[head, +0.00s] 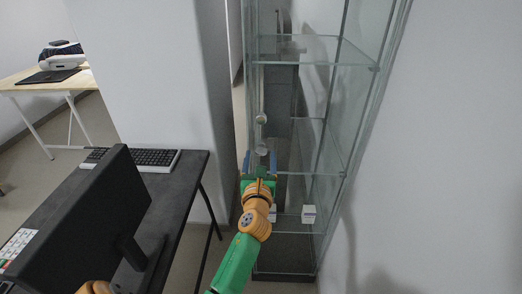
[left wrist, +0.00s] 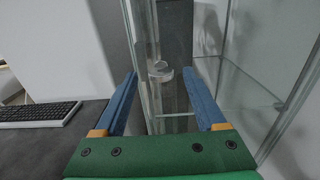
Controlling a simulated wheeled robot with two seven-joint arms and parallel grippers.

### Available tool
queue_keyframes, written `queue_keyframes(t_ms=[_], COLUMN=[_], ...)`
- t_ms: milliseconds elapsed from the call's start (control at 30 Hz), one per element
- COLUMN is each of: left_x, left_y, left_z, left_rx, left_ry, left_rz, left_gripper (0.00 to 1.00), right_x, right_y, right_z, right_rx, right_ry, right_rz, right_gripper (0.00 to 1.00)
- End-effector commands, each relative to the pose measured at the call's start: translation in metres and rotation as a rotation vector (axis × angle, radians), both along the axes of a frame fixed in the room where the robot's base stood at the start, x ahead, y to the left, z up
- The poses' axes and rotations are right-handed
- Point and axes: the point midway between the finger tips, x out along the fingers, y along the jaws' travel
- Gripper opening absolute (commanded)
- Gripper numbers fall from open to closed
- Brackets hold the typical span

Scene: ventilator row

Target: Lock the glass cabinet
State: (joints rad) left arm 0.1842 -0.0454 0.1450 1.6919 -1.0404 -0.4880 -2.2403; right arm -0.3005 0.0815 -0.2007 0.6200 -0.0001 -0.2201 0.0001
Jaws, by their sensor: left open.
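The glass cabinet (head: 310,174) stands upright ahead, with clear panes and glass shelves. Two small round pale metal fittings are on its front: an upper one (head: 261,119) and a lower one (head: 262,150). I cannot tell which is the lock, or whether it is locked. My left gripper (head: 260,157) is open, its two blue fingers spread on either side of the lower fitting. In the left wrist view a round metal fitting (left wrist: 160,72) shows between the fingertips, with no finger visibly touching it. My right gripper is not in view.
A dark desk (head: 185,190) with a black monitor (head: 85,225) and a keyboard (head: 150,158) stands left of the cabinet. A wall is close on the right. A light wooden table (head: 25,88) is far left.

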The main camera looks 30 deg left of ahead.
Motion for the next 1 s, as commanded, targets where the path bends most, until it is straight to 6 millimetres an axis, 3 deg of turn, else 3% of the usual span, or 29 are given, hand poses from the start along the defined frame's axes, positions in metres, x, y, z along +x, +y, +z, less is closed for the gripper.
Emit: queue_keyframes(t_ms=[200, 467, 733, 1000], left_x=[0.027, 0.03, 0.03, 0.03], left_y=[0.017, 0.018, 0.018, 0.018], left_z=[-0.001, -0.001, -0.002, -0.002], left_rx=[-0.003, -0.005, -0.005, -0.023], left_ry=[-0.001, 0.0, 0.0, -0.01], left_rz=[-0.001, -0.002, -0.002, -0.002], left_gripper=[0.73, 0.73, 0.0, 0.0], right_x=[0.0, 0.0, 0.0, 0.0], right_y=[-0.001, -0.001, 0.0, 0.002], right_z=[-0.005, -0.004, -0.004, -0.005], right_rx=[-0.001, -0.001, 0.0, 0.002], right_ry=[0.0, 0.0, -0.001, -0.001], right_rz=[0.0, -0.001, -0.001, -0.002], right_gripper=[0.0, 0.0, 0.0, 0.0])
